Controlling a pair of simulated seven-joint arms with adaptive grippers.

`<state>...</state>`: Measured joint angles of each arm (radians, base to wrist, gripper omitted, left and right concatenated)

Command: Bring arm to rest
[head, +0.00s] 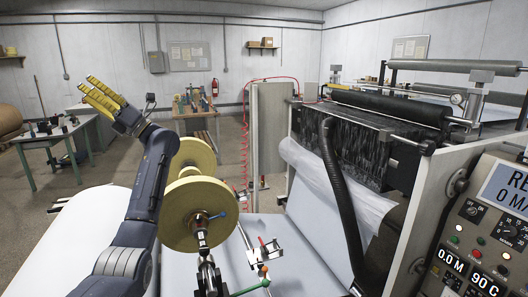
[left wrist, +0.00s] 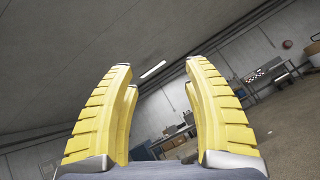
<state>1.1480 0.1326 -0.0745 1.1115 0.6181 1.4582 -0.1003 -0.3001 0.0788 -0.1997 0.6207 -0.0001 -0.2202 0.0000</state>
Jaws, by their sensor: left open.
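My left arm rises from the bottom left of the head view, with its left gripper (head: 97,92) raised high and pointing up and to the left. Its yellow fingers also show in the left wrist view (left wrist: 160,85), spread apart with nothing between them. Behind the fingers there I see the ceiling, a light and part of the room, tilted. My right gripper is in neither view.
Two yellow-tan rolls (head: 187,215) on a spindle stand just right of my left arm. The coating machine (head: 370,140) with rollers, a black hose (head: 342,205) and a control panel (head: 490,235) fills the right side. A green-legged table (head: 55,135) stands back left. Air around the left gripper is clear.

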